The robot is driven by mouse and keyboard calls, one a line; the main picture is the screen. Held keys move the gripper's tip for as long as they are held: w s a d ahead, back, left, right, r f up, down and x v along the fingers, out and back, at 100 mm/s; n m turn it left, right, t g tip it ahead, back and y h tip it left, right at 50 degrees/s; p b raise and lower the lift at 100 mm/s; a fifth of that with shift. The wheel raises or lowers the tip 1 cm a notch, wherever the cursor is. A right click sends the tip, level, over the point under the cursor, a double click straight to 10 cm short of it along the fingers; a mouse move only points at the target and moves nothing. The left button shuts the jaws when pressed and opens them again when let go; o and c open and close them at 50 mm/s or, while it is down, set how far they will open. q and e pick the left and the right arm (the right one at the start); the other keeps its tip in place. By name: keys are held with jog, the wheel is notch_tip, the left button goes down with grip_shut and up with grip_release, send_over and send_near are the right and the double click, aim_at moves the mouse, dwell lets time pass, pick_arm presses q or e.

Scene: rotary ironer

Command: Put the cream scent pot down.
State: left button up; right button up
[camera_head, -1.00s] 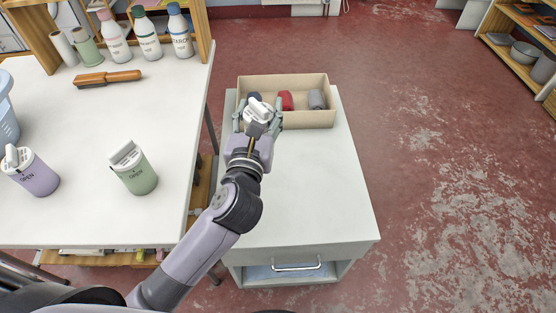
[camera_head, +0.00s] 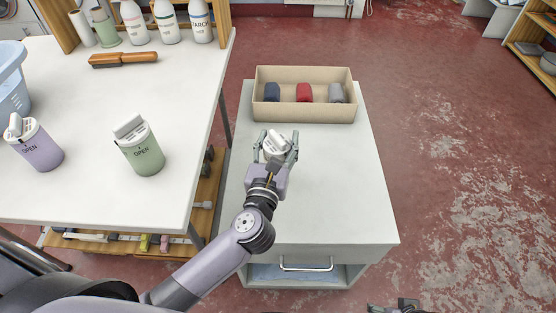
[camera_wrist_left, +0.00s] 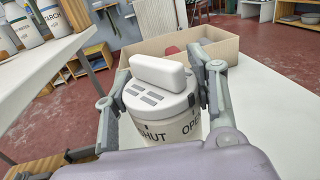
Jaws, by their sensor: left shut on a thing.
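The cream scent pot (camera_wrist_left: 172,126) has a white slotted lid with a raised grip, and OPEN and SHUT lettering on its side. My left gripper (camera_head: 276,150) is shut on the pot, with one finger on each side of it, over the white side cabinet top (camera_head: 335,185). The pot (camera_head: 275,143) looks upright and is in front of the cardboard box. I cannot tell whether its base touches the cabinet top. My right gripper (camera_head: 395,306) shows only in part at the bottom edge of the head view, and its fingers are unclear.
The open cardboard box (camera_head: 305,115) holds dark blue, red and grey rolled items. A lilac pot (camera_head: 38,148) and a green pot (camera_head: 140,150) stand on the left table (camera_head: 85,205) with a brush (camera_head: 123,60) and bottles. The cabinet top right of the gripper is clear.

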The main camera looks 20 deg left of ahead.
pick_arm(q)
notch_tip(320, 180, down, 2)
jog(key=shift+f+b, duration=0.1)
jog(key=shift+b, duration=0.25)
notch_tip(320, 180, down, 3)
jog(key=shift+f+b, duration=0.1)
jog(key=shift+b, duration=0.7)
pick_arm(e)
jog(key=v, duration=0.5)
jog(key=shift+d+r, duration=0.1)
pick_arm(q)
jog(key=shift+f, duration=0.2)
jog(key=o, duration=1.5)
jog(key=shift+r, duration=0.2)
